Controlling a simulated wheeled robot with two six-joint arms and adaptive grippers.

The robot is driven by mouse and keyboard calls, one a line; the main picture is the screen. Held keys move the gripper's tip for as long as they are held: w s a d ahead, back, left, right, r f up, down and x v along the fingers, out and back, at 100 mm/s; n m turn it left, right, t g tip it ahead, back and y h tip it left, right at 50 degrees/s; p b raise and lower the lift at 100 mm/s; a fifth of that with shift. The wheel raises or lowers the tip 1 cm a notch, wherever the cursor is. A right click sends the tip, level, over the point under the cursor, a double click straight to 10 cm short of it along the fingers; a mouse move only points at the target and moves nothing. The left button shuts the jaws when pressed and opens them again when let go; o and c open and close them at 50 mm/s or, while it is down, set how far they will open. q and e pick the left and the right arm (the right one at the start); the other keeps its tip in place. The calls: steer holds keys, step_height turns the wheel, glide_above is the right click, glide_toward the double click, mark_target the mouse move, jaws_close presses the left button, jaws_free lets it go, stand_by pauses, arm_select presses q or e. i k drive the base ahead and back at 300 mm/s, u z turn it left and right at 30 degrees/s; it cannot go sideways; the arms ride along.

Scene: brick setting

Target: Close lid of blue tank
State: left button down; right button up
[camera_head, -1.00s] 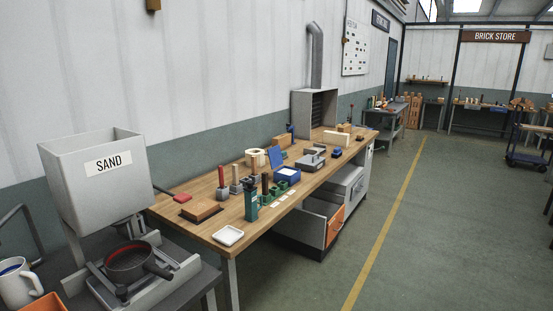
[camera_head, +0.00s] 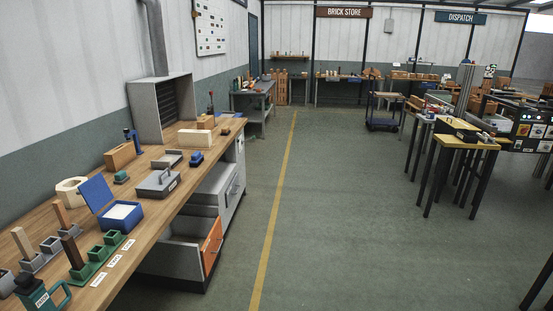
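A blue tank (camera_head: 122,218) stands on the long wooden workbench (camera_head: 98,277) at the left. Its blue lid (camera_head: 95,194) is up, tilted back to the left, and a white filling or surface shows inside. Neither of my grippers shows in the head view.
Green holders (camera_head: 105,247), a tape roll (camera_head: 70,190) and a grey lidded box (camera_head: 158,182) stand near the tank. The floor (camera_head: 340,215) right of the bench is clear; yellow-topped tables (camera_head: 462,138) stand farther right.

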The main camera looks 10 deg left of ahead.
mark_target(96, 192)
steer(key=z, duration=0.2)
steer(key=i, duration=1.9)
steer(key=u, duration=0.3)
steer(key=i, duration=1.05)
steer(key=u, duration=1.7)
steer(key=i, duration=1.05)
steer(key=u, duration=0.85)
